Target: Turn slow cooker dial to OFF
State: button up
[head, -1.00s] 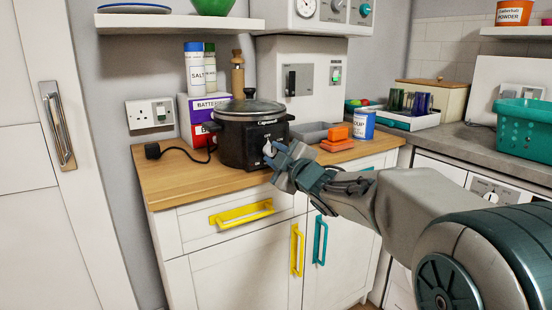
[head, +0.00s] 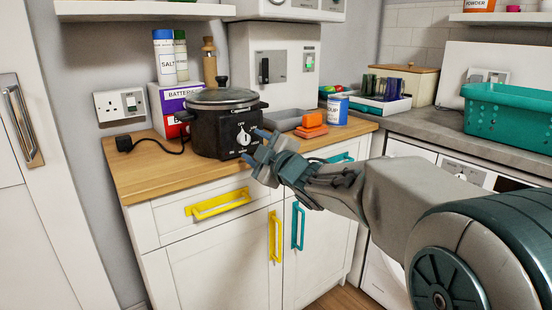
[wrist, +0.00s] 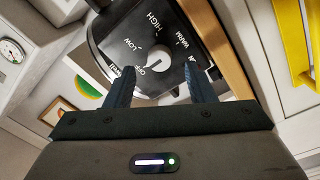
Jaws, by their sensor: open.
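The black slow cooker (head: 208,131) stands on the wooden counter with its lid on. Its front panel carries a pale dial (head: 243,137). I cannot tell for certain which label the pointer marks. My gripper (head: 256,147) is open and empty, just in front of the panel and to the right of the dial in the head view. In the wrist view its fingertips (wrist: 160,68) flank the lower knob area.
An orange block stack (head: 311,123), a grey tray (head: 283,121) and a soup can (head: 338,109) stand right of the cooker. A battery box (head: 172,104) is behind its left side. Yellow handles (head: 219,204) project from the cabinet below. The counter's left front is clear.

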jog(key=p+v, duration=0.1)
jog(key=v, duration=0.9)
jog(key=shift+s+d+p, duration=0.15)
jog(key=shift+s+p, duration=0.15)
jog(key=shift+s, duration=0.05)
jog(key=shift+r, duration=0.1)
jog(key=s+d+r+m+g+h+p, duration=0.35)
jog(key=d+r+m+h+p, duration=0.25)
jog(key=d+m+h+p, duration=0.7)
jog(key=s+a+r+m+g+y+p, duration=0.1)
jog(key=s+g+p, duration=0.3)
jog(key=s+p, duration=0.4)
jog(key=s+a+r+m+g+y+p, duration=0.1)
jog(key=s+m+g+p, duration=0.3)
jog(key=s+p, duration=0.4)
jog(key=s+r+g, duration=0.1)
jog(key=s, duration=0.1)
jog(key=shift+s+a+y+p, duration=0.25)
jog(key=shift+s+y+p, duration=0.05)
jog(key=shift+s+y, duration=0.1)
